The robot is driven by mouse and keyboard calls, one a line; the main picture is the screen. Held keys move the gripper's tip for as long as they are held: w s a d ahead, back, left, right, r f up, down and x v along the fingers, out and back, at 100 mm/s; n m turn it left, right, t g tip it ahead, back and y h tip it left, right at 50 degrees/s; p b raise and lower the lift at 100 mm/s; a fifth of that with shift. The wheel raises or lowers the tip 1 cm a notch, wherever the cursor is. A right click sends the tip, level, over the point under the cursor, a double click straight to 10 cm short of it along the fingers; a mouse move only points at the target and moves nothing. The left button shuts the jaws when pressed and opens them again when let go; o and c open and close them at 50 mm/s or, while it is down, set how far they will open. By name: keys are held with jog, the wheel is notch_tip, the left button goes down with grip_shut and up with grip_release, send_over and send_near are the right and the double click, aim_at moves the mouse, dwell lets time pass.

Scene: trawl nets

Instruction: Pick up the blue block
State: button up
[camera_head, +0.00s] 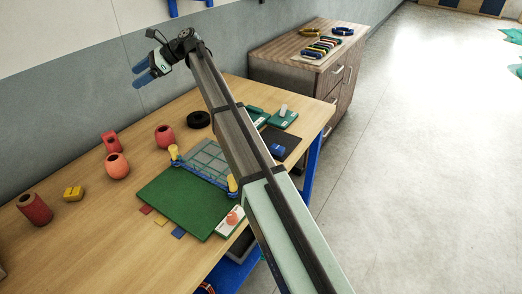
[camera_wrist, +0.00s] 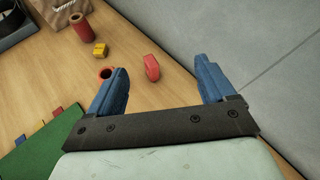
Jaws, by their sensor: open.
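A small blue block-like piece (camera_head: 278,148) lies on a dark mat (camera_head: 288,138) at the right end of the table, just right of my arm in the head view. It is small there, so its exact shape is hard to tell. It does not show in the wrist view. My gripper (camera_head: 141,74) is raised at the back left, above the far edge of the table and near the wall, well apart from the blue piece. In the wrist view my gripper (camera_wrist: 161,65) has its two blue fingers wide apart with nothing held between them.
Red and orange hollow floats (camera_head: 117,165) and a yellow block (camera_head: 73,193) stand on the left of the table. A green board (camera_head: 183,200) with coloured tabs lies at the middle front. A black ring (camera_head: 198,119) lies behind it. A wooden cabinet (camera_head: 290,72) stands beyond.

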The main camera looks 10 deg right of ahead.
jog(key=d+f+m+t+h, duration=0.1)
jog(key=d+m+t+h, duration=0.1)
jog(key=d, duration=1.4)
jog(key=n+g+h, duration=0.1)
jog(key=n+h, duration=0.7)
jog(key=h, duration=0.3)
send_over(277, 147)
jog(key=shift+f, duration=5.15)
jog(key=shift+d+f, duration=0.1)
jog(key=shift+f, duration=6.5)
jog(key=shift+c, duration=0.4)
